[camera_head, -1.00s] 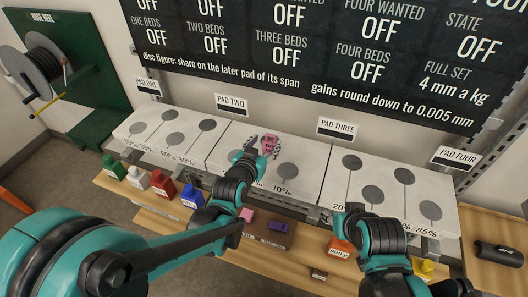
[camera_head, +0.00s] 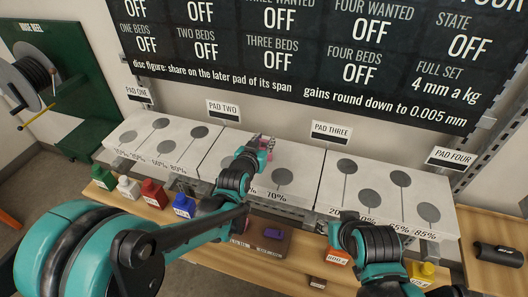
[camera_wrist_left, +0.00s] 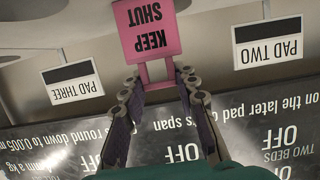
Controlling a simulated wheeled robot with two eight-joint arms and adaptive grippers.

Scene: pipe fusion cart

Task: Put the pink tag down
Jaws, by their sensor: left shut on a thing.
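The pink tag (camera_wrist_left: 148,28), lettered KEEP SHUT, hangs from a pink loop between the fingertips of my left gripper (camera_wrist_left: 160,82) in the left wrist view. The fingers are closed on the loop. Only a small bit of the tag shows there, beside the fingers. I cannot tell whether the tag touches the block.
White blocks (camera_head: 205,128) with grey discs line the wall under a dark board (camera_head: 310,50). A brown tray (camera_head: 284,244) with a purple piece (camera_head: 273,233) lies in front. A black cylinder (camera_head: 499,255) lies at the right.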

